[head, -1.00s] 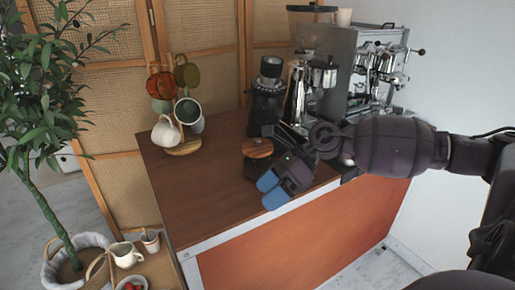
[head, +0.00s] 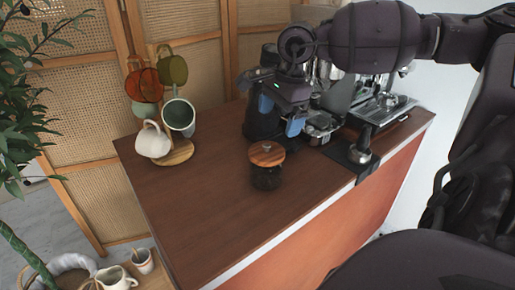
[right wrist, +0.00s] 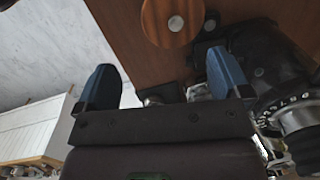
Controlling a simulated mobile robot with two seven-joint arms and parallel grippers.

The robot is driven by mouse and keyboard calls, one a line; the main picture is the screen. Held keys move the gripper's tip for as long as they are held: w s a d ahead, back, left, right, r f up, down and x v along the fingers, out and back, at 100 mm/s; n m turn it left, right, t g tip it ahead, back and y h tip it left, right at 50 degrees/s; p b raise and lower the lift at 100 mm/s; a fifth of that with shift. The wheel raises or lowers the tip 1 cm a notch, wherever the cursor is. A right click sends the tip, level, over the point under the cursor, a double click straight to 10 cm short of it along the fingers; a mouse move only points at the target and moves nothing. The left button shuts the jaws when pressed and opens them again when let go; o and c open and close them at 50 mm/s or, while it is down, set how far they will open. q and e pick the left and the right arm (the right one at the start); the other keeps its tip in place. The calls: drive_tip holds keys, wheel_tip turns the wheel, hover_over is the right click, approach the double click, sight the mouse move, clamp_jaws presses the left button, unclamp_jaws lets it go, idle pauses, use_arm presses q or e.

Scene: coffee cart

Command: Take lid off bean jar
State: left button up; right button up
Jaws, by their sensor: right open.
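The bean jar (head: 266,178) stands upright on the brown cart top, dark with a round wooden lid (head: 267,152) on it. The lid has a small pale knob at its centre. In the right wrist view the lid (right wrist: 160,24) shows from above, beyond the fingers and between them. My right gripper (head: 281,116) is open and empty, raised above the counter and a little behind the jar in the head view. Its blue fingers stand wide apart in the right wrist view (right wrist: 163,88). It is apart from the lid. My left gripper is out of view.
A mug tree with several mugs (head: 180,116) stands on a round wooden base at the back left. A dark grinder (head: 262,115) and the espresso machine (head: 385,108) fill the back right. The front left counter is clear.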

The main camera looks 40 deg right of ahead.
sight(270, 154)
wheel_tip(270, 154, down, 4)
drive_tip(key=shift+a+r+b, duration=0.1)
drive_tip(key=shift+b, duration=0.3)
drive_tip(key=shift+w+f+b, duration=0.2)
drive_tip(key=shift+w+f, duration=0.1)
drive_tip(key=shift+f, duration=0.7)
drive_tip(key=shift+w+f+b, duration=0.25)
drive_tip(key=shift+w+f, duration=0.05)
drive_tip(key=shift+f, duration=0.7)
drive_tip(key=shift+w+f+b, duration=0.2)
drive_tip(key=shift+w+f, duration=0.1)
drive_tip(key=shift+f, duration=0.7)
drive_tip(key=shift+r, duration=0.1)
drive_tip(key=c, duration=1)
